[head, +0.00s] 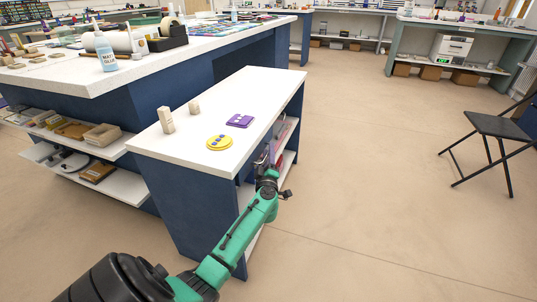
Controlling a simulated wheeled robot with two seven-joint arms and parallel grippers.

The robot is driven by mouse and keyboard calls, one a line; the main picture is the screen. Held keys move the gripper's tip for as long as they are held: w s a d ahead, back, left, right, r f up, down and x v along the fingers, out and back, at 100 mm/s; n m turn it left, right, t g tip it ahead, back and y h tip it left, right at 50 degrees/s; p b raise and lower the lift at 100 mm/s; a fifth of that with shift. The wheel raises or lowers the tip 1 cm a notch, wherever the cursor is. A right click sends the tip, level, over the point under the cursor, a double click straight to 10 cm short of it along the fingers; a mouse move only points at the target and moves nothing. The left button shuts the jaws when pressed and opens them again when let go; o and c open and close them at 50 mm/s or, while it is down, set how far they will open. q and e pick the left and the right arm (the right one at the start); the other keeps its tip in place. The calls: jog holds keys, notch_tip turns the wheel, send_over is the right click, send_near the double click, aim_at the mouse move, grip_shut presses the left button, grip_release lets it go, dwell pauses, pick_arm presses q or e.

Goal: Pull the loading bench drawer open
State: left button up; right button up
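The loading bench (205,140) is a low bench with a white top and dark blue sides, standing beside a larger worktable. Its open side faces right, and I see it at a steep angle. My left arm comes in from the bottom left, and my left gripper (266,165) is at that side, just below the top's edge. It is close to the drawer area, where something grey and metallic shows. The arm and the angle hide the drawer front and handle, so I cannot tell whether the gripper touches them or how its fingers stand. My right gripper is out of view.
On the bench top are a yellow disc (219,142), a purple piece (240,121) and two pale blocks (166,120). A white shelf (289,161) shows under the bench. A black folding chair (497,127) stands at right. The floor between is clear.

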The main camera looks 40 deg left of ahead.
pick_arm(q)
grip_shut()
jog(key=shift+f, duration=0.15)
dwell(1.0)
